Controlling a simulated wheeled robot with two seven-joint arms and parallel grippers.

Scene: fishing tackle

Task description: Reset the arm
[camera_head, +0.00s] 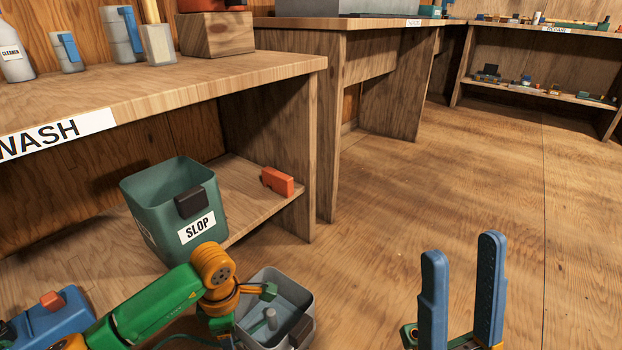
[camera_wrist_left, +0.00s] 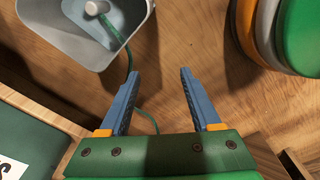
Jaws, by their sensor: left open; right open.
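My right gripper (camera_head: 462,246) stands at the bottom right of the head view, its two blue fingers pointing up and apart with nothing between them. My left arm comes in from the left, green with orange joints, ending beside a grey bin (camera_head: 308,292); its fingers cannot be made out there. In the left wrist view my left gripper (camera_wrist_left: 159,74) is open and empty over the wood floor. The grey bin (camera_wrist_left: 97,60) is at upper left there, beyond the fingers, holding a pale round-headed thing, with a green cord running past its edge.
A green SLOP bin (camera_head: 160,205) stands by the WASH bench (camera_head: 250,72). An orange-red block (camera_head: 277,181) lies on the low shelf. Bottles and jugs stand on the bench top. Another bench (camera_head: 345,38) and the REPAIR shelf (camera_head: 575,31) are behind. The right floor is clear.

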